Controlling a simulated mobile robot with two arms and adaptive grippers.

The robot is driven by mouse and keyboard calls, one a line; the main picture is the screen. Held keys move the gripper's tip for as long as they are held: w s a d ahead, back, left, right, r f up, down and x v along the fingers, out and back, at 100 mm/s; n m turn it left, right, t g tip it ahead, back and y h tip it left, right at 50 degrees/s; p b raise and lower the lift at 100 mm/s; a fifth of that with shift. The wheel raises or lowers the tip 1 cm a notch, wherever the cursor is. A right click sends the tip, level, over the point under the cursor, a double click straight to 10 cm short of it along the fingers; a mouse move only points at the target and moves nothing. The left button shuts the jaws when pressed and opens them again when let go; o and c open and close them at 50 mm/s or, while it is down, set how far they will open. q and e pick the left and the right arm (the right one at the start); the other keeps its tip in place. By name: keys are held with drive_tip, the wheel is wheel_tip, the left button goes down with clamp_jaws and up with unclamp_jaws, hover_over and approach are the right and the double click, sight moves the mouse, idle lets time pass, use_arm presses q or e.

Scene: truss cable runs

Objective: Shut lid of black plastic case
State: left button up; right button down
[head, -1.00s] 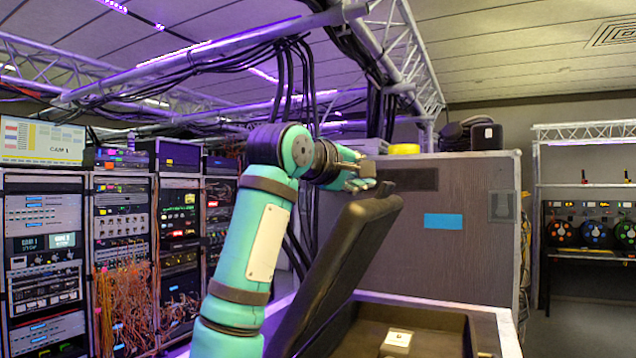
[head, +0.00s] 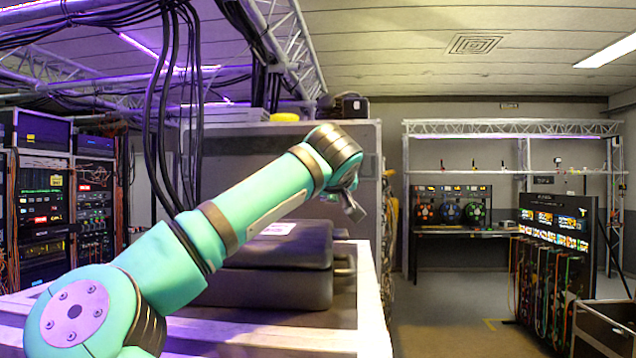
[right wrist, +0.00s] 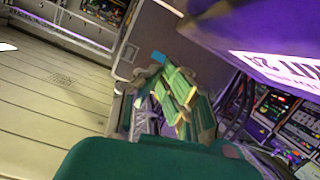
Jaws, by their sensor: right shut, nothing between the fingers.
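The black plastic case (head: 275,287) lies on a light-framed surface in the middle of the head view. Its lid (head: 300,243) is down over the body, with a dark seam between them; I cannot tell if it is latched. A white label lies on the lid, partly behind my arm. The labelled dark surface of the lid (right wrist: 255,40) also shows at the upper right of the right wrist view. My right gripper (head: 354,208) is shut and empty, just beyond the lid's right edge in the picture and apart from it. My left gripper is not in view.
A tall grey cabinet (head: 352,140) stands behind the case. Equipment racks (head: 45,200) and hanging black cables (head: 165,110) are at the left. The floor (head: 440,300) on the right is open, up to a rack with screens (head: 552,240).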

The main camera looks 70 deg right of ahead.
sight(347, 233)
drive_tip(key=shift+m+t, duration=0.3)
drive_tip(key=shift+m, duration=0.4)
drive_tip(key=f, duration=0.1)
drive_tip(key=s+f+b, duration=0.1)
drive_tip(key=f, duration=0.1)
drive_tip(key=f+b, duration=0.1)
drive_tip(key=shift+s+d+f, duration=0.15)
drive_tip(key=shift+d+f, duration=0.1)
drive_tip(key=shift+f, duration=0.15)
drive_tip(key=shift+s+f+b, duration=0.15)
drive_tip(key=shift+f+b, duration=0.35)
drive_tip(key=shift+b, duration=0.15)
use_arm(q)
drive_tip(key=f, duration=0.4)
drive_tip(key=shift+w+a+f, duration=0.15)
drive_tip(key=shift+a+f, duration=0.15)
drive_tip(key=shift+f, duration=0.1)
use_arm(e)
drive_tip(key=shift+f, duration=0.3)
drive_tip(key=shift+s+f+y, duration=0.1)
drive_tip(key=shift+y, duration=0.2)
